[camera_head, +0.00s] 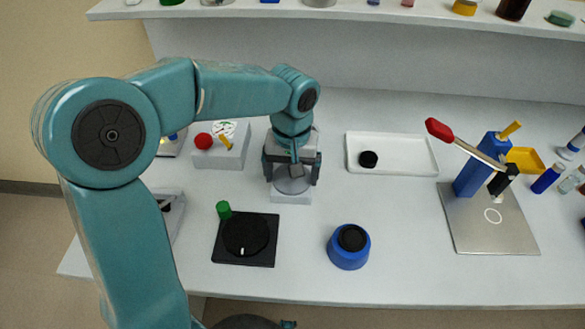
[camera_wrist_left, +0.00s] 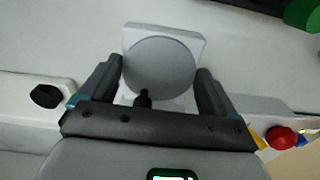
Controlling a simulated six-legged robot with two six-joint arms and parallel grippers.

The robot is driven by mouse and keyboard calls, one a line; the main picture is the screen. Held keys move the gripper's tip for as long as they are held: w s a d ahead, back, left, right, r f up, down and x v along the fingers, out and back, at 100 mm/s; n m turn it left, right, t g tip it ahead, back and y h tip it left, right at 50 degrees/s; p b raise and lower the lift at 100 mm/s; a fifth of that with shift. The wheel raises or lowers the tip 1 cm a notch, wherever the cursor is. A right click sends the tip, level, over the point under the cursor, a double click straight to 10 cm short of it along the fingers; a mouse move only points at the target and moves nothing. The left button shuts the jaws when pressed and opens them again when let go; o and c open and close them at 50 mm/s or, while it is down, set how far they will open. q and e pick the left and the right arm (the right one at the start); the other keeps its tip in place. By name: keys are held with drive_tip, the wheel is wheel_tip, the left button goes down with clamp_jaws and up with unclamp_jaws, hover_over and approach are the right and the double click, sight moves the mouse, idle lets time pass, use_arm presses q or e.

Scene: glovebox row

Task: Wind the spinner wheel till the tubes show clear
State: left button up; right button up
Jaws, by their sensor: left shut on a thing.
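A round grey wheel (camera_wrist_left: 160,68) sits on a white block base, with a small dark knob (camera_wrist_left: 144,98) at its near edge in the left wrist view. In the head view the wheel (camera_head: 292,181) is partly hidden by my left gripper (camera_head: 291,174), which points down over it. I cannot make out any tubes in the wheel. My right gripper is not in view.
A black plate with a dial and green knob (camera_head: 245,238) and a blue pot (camera_head: 348,247) stand nearer the front edge. A white tray (camera_head: 421,151) and a lever press (camera_head: 490,217) are to the right. A red-knobbed box (camera_head: 221,151) is close on the left.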

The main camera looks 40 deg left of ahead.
use_arm(q)
drive_tip(key=m+p, duration=0.1)
drive_tip(key=m, duration=0.3)
drive_tip(key=shift+a+r+m, duration=0.1)
drive_tip(key=shift+m, duration=0.2)
drive_tip(key=shift+a+m+p, duration=0.1)
drive_tip(key=shift+m+p, duration=0.35)
drive_tip(key=shift+m, duration=1.15)
drive_tip(key=shift+m, duration=0.3)
drive_tip(key=o, duration=0.8)
drive_tip(key=shift+c, duration=0.2)
wheel_tip(320, 180, up, 16)
drive_tip(key=p, duration=1.3)
drive_tip(key=shift+r+p, duration=0.15)
drive_tip(key=shift+p, duration=0.25)
